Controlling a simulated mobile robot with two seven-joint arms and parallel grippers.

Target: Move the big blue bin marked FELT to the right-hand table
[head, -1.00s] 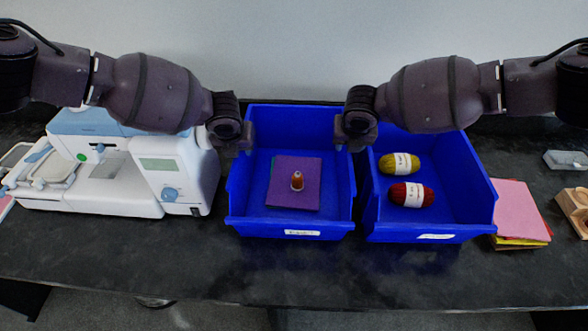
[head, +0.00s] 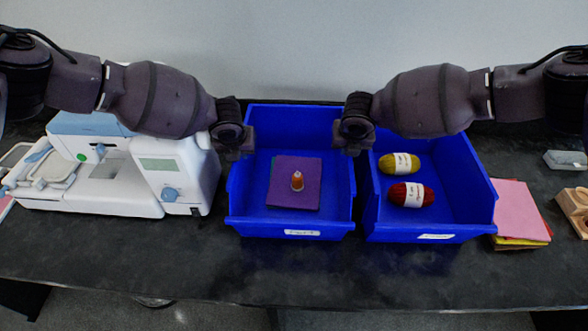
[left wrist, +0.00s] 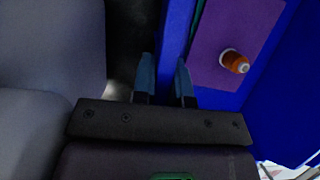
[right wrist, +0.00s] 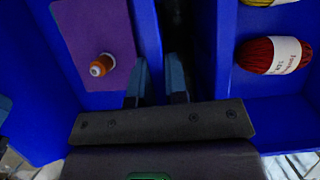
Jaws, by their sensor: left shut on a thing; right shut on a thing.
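A big blue bin (head: 254,215) with a white front label stands on the dark table, left of a second blue bin. The label is too small to read. Inside it lie purple felt sheets (head: 283,200) with an orange thread spool (head: 297,181) on top. My left gripper (head: 238,152) is shut on its left wall, which also shows between the fingers in the left wrist view (left wrist: 173,35). My right gripper (head: 350,150) is shut on its right wall, seen in the right wrist view (right wrist: 148,40). The bin appears to rest level on the table.
A second blue bin (head: 457,205) with yellow yarn (head: 398,163) and red yarn (head: 411,194) stands close on the right. A white sewing machine (head: 180,170) is at the left. Pink felt sheets (head: 520,208) lie further right. The table's front strip (head: 310,270) is clear.

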